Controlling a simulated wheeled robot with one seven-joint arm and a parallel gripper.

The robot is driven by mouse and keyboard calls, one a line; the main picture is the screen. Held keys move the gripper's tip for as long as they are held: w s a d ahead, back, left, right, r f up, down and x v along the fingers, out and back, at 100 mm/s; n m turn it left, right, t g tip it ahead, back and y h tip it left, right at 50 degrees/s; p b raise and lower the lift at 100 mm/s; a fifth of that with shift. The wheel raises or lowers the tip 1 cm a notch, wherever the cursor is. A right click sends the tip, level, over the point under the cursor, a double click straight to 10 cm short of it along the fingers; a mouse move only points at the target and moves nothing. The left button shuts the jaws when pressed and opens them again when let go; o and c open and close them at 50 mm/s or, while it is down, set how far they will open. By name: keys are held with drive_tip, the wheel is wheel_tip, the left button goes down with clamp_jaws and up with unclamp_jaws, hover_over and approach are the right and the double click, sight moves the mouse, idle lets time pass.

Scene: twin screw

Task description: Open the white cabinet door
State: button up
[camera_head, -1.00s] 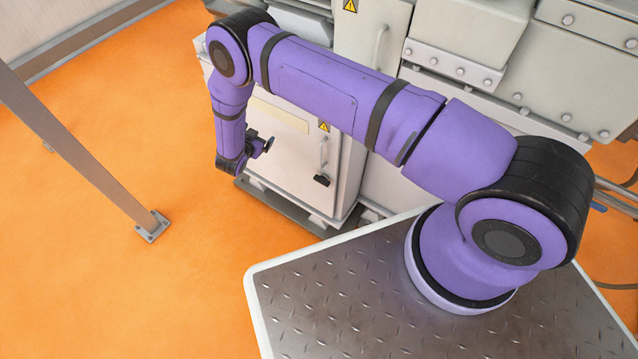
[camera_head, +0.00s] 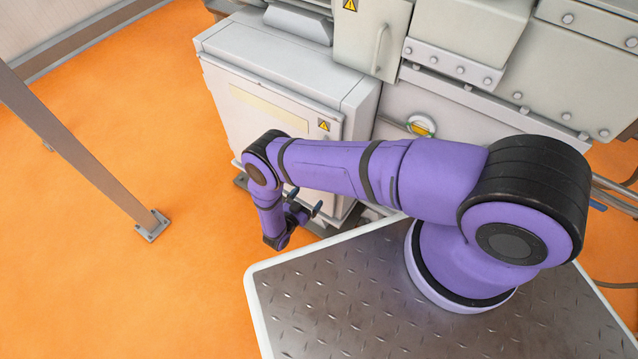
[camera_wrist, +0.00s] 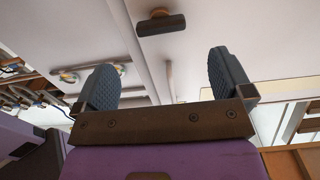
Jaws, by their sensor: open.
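The white cabinet (camera_head: 290,75) stands left of centre in the head view, and its door (camera_head: 250,115) appears shut. The door has a pale yellow label strip and a small yellow warning sign. My arm hides the door's handle side in the head view. My gripper (camera_head: 305,201) is in front of the lower right part of the door, open and empty. In the wrist view my gripper (camera_wrist: 164,78) shows two blue-grey fingers spread wide. A dark latch-like piece (camera_wrist: 161,24) on a pale panel shows above and beyond them, apart from the fingers.
A slanted metal post (camera_head: 90,150) stands on the orange floor at left. Grey machine housing (camera_head: 460,40) fills the back right. My own plated base is at lower right.

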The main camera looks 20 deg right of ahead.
drive_tip(key=x, duration=0.8)
drive_tip(key=shift+c, duration=0.5)
drive_tip(key=c, duration=1.2)
